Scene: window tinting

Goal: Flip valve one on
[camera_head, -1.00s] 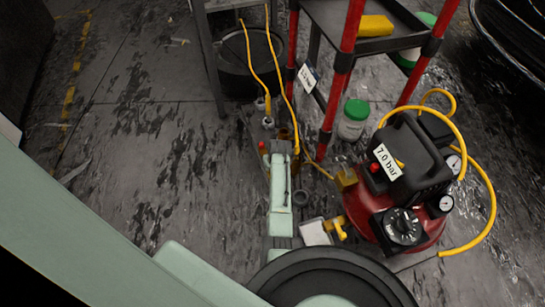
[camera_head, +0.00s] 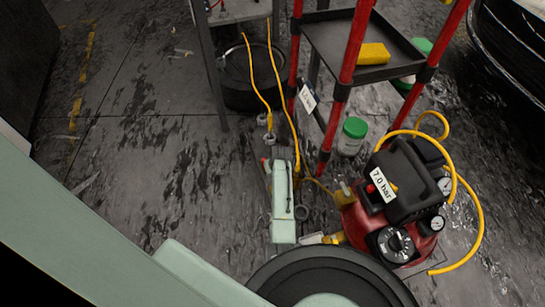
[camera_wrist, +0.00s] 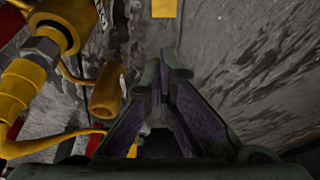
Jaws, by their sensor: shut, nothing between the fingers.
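My gripper (camera_wrist: 165,72) is shut and empty in the wrist view, its fingertips together over the dark floor. Left of it are a yellow fitting (camera_wrist: 62,22) with a grey hex nut and a separate yellow-brown cylinder (camera_wrist: 106,92). A small part of a white label (camera_wrist: 101,14) shows near the fitting. I cannot tell which piece is valve one or how its handle stands. No contact between fingers and fittings shows. In the head view, my pale green arm covers the area left of the red compressor (camera_head: 350,222), and my fingertips cannot be made out there.
The compressor carries a "7.0 bar" label (camera_head: 382,185) and yellow hoses (camera_head: 478,215). A red-posted cart (camera_head: 340,90) holds a yellow block (camera_head: 373,53). A green-lidded jar (camera_head: 352,135) and black bucket (camera_head: 250,80) stand near. Floor at left (camera_head: 140,150) is open.

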